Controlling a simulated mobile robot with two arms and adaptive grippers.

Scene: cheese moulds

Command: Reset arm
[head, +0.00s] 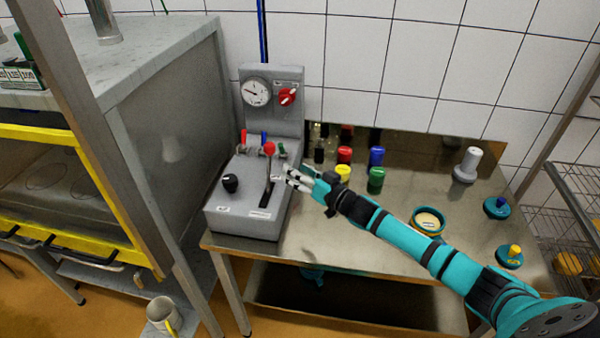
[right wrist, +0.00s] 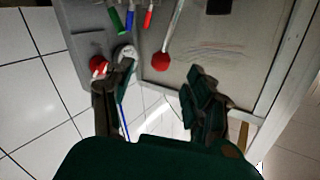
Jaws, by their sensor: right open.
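A grey press control box (head: 245,200) stands at the left end of the steel table. Its long lever (head: 267,182) stands up from a dark slot and ends in a red ball (head: 269,148). My right gripper (head: 292,178) is open and empty, just right of the lever, its fingers pointing at it. In the right wrist view the red ball (right wrist: 161,59) shows between the two spread fingers of the right gripper (right wrist: 160,76), beyond their tips; I see no contact. My left gripper does not show clearly in either view.
The box carries a gauge (head: 257,92), a red knob (head: 288,97), a black knob (head: 230,183) and small coloured levers. Coloured jars (head: 376,180), a grey cylinder (head: 467,165) and a round mould (head: 429,221) stand on the table (head: 330,235). A metal cabinet (head: 170,130) stands left.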

